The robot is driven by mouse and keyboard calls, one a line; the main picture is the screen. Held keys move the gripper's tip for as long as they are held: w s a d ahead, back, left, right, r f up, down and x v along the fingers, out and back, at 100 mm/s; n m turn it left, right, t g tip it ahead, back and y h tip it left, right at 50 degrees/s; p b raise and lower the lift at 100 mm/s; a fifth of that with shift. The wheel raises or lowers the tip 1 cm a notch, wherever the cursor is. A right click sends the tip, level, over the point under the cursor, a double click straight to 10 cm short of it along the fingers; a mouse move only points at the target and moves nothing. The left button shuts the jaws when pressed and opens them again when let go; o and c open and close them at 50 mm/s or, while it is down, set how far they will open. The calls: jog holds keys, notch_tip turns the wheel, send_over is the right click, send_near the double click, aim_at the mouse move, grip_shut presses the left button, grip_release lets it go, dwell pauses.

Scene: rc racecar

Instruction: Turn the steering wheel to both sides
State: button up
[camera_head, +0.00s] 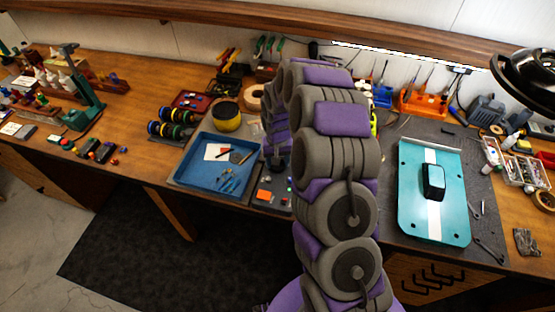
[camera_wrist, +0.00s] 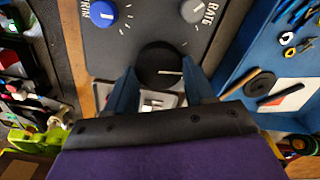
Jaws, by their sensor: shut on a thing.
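The steering wheel (camera_wrist: 158,56) is a black round disc with a short white mark, on a dark control panel (camera_wrist: 128,38) in the wrist view. My gripper (camera_wrist: 160,72) has its two blue fingers on either side of the wheel, shut on it. In the head view the controller (camera_head: 268,196), with an orange patch, sits right of the blue tray. My arm hides the wheel and most of the gripper there.
A blue knob (camera_wrist: 103,13) marked TRIM and a grey knob (camera_wrist: 194,9) marked RATE sit beyond the wheel. A blue tray (camera_head: 180,183) of tools is left of the controller. A teal car body (camera_head: 415,215) lies on the dark mat at right.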

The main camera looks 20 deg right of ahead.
jog(key=n+p, duration=0.1)
jog(key=n, duration=0.3)
jog(key=shift+a, duration=0.1)
jog(key=shift+a+n, duration=0.1)
jog(key=shift+n, duration=1.5)
jog(key=o, duration=1)
jog(key=shift+o, duration=0.2)
notch_tip(320, 180, up, 17)
jog(key=p, duration=0.1)
jog(key=shift+r, duration=0.15)
